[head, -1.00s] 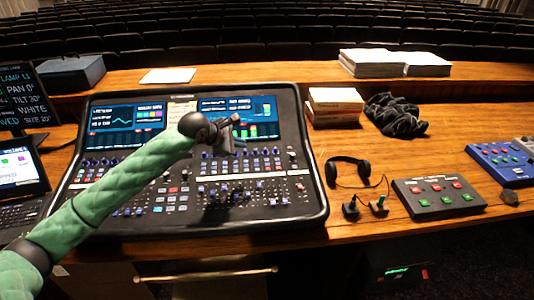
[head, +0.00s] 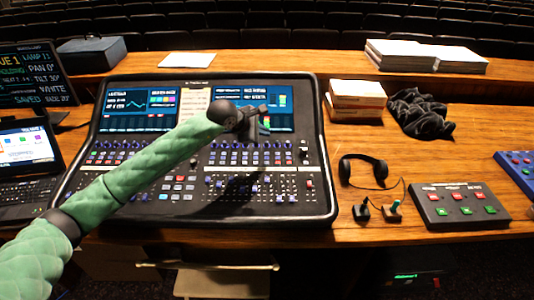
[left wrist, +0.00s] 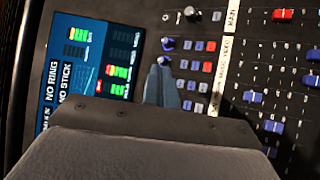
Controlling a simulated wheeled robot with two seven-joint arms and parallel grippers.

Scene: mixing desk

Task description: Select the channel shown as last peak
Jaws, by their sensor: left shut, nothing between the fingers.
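The black mixing desk (head: 324,160) stands on the wooden table, with two lit screens at its top and rows of knobs, buttons and faders below. The left screen (head: 135,106) shows a curve and coloured blocks. The right screen (head: 283,100) shows small text and green meters; its words are too small to read in the head view. My left gripper (head: 264,109) is shut and empty, in front of the right screen's lower part. In the left wrist view its fingertips (left wrist: 159,70) are close to blue knobs (left wrist: 166,44) beside the screen; contact cannot be told. My right gripper is not in view.
To the right are a paper stack (head: 356,100), black cloth (head: 420,113), headphones (head: 362,169) and a grey button box (head: 458,205). A laptop (head: 28,150) and a text monitor (head: 40,75) stand at the left. Bare table lies between the cloth and the button box.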

